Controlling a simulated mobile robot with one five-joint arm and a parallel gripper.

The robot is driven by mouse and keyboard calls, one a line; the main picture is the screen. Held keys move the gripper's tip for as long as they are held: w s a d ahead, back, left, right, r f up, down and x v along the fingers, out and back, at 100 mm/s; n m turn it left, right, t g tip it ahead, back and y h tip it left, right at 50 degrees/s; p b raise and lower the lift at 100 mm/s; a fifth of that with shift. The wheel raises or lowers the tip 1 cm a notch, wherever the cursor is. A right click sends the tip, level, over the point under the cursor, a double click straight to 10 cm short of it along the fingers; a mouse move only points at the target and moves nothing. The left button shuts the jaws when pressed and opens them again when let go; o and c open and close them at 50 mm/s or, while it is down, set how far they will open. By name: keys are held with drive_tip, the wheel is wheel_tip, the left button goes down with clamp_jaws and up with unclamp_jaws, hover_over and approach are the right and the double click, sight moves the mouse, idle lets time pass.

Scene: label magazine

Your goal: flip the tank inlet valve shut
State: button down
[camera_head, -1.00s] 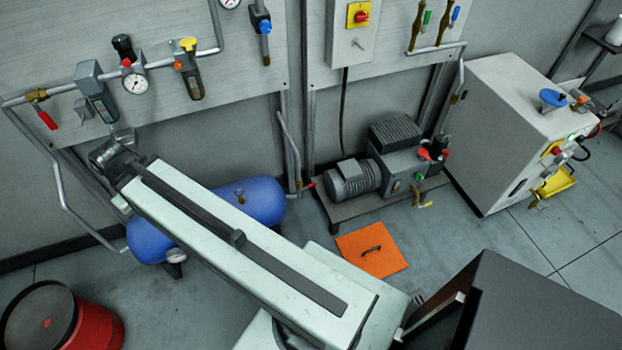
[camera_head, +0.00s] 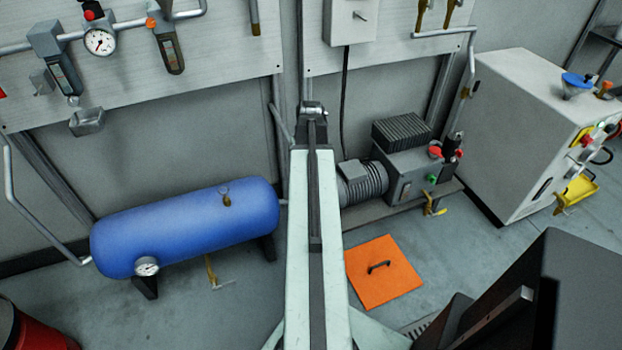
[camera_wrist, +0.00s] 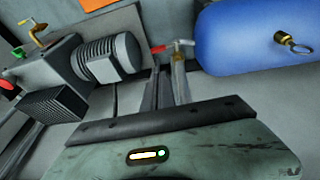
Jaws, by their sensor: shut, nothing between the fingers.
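The blue tank (camera_head: 190,226) lies on its feet below the wall panel in the head view. In the wrist view the tank (camera_wrist: 255,38) is at the upper right. Beside its end there, a small valve with a red handle (camera_wrist: 158,49) sits by a brass fitting (camera_wrist: 179,72) and a grey pipe elbow. The handle points left, away from the tank. In the head view my arm hides this spot. My gripper's fingers show in neither view; only a pale green housing of mine fills the bottom of the wrist view.
A motor pump (camera_head: 362,183) stands right of my arm on a low base. An orange floor plate (camera_head: 383,270) lies in front of it. A white cabinet (camera_head: 520,130) is at the right. Gauges and pipes hang on the wall panel (camera_head: 210,50).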

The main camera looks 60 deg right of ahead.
drive_tip(key=s+b+x, duration=0.1)
drive_tip(key=b+x, duration=1.2)
drive_tip(key=shift+f, duration=0.5)
